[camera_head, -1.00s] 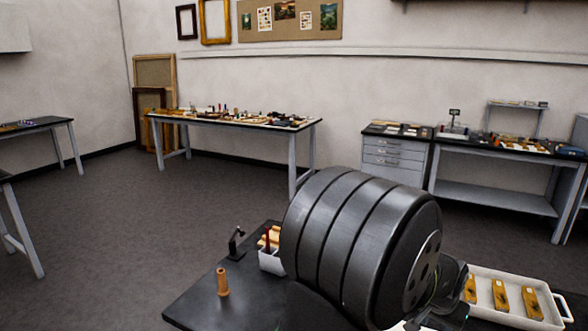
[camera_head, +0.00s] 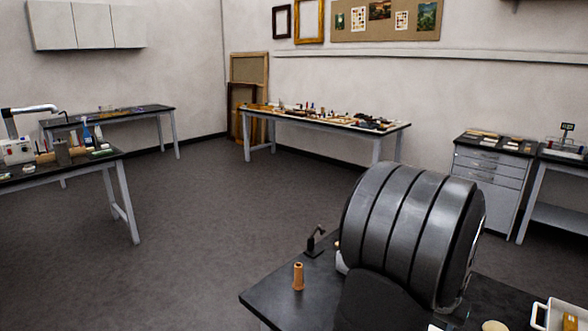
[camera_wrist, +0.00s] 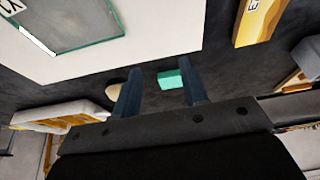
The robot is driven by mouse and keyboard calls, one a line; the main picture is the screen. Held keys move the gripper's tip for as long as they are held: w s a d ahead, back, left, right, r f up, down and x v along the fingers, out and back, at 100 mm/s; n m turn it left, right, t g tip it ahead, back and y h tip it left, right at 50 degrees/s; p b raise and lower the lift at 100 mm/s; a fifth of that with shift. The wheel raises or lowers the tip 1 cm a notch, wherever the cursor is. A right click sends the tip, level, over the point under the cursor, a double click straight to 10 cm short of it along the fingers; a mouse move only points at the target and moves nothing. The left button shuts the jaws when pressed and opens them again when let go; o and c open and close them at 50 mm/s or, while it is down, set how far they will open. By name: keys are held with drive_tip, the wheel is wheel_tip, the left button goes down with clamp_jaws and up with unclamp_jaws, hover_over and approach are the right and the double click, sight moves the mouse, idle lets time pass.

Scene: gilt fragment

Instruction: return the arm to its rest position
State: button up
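My gripper (camera_wrist: 160,66) shows in the wrist view with its two dark blue fingers apart. Nothing is held between them. A small teal block (camera_wrist: 171,79) shows in the gap between the fingers, beyond them on the dark surface. My gripper does not show in the head view, where a large ribbed dark part of my own arm fills the lower right and hides much of the bench.
The wrist view shows a glass pane (camera_wrist: 75,28) on a white sheet and a labelled golden piece (camera_wrist: 258,22). Open floor lies left.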

drive_tip(key=shift+w+a+f, duration=0.15)
drive_tip(key=shift+w+a, duration=0.5)
drive_tip(key=shift+a, duration=0.1)
